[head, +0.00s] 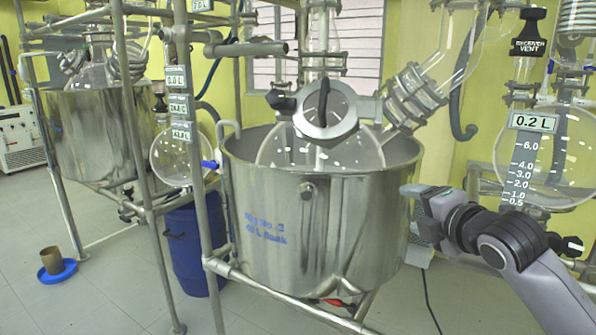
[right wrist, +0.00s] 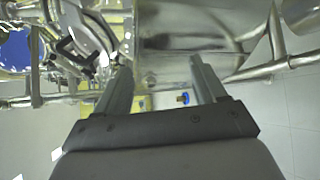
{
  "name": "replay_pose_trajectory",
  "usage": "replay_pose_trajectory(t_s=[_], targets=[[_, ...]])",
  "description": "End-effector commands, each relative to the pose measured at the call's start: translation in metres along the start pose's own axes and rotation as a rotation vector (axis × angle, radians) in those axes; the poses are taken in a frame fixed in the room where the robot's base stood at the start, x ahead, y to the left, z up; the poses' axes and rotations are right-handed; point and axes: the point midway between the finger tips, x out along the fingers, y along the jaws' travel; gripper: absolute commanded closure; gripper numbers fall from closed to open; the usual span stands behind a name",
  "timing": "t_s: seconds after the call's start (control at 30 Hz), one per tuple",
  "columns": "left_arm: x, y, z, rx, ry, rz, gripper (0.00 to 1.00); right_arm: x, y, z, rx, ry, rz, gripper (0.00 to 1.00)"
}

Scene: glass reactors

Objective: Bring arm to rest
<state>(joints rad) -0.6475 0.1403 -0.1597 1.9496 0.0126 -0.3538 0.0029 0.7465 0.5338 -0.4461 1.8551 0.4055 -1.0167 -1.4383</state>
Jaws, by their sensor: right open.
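My right gripper (head: 412,192) comes in from the right in the head view, with its fingertips beside the right wall of the steel bath pot (head: 300,225). I cannot tell from the head view whether it touches the wall. In the right wrist view its two fingers (right wrist: 160,82) stand apart with nothing between them. The pot is marked as a 40 L bath, and a glass flask (head: 275,150) with a round metal-rimmed port sits inside it. My left gripper is not in view.
A metal pipe frame (head: 205,180) surrounds the pot. A receiver flask (head: 550,150) with a 0.2 L label hangs at the right, above my right arm. A blue drum (head: 190,250) and a brown cup in a blue dish (head: 55,265) stand on the floor at left. Open floor lies front left.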

Motion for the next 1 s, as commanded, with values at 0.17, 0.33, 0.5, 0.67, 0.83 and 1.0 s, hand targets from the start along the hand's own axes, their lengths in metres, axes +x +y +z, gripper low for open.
replay_pose_trajectory(t_s=[0.17, 0.33, 0.5, 0.67, 0.83, 1.0], targets=[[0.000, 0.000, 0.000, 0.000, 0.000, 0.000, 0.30, 0.009, -0.078, -0.042, 0.301, 0.048, -0.049, 0.30], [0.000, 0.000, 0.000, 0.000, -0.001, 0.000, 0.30, 0.003, -0.146, -0.078, 0.588, 0.061, -0.099, 0.30], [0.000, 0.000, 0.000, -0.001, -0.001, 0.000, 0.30, -0.016, -0.214, -0.111, 0.874, 0.044, -0.157, 0.30], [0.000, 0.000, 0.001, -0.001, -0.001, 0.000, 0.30, -0.045, -0.274, -0.140, 1.136, 0.001, -0.210, 0.30], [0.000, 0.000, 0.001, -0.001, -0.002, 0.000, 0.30, -0.086, -0.334, -0.169, 1.404, -0.076, -0.265, 0.30], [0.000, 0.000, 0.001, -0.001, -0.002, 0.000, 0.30, -0.134, -0.382, -0.193, 1.640, -0.173, -0.304, 0.30]])
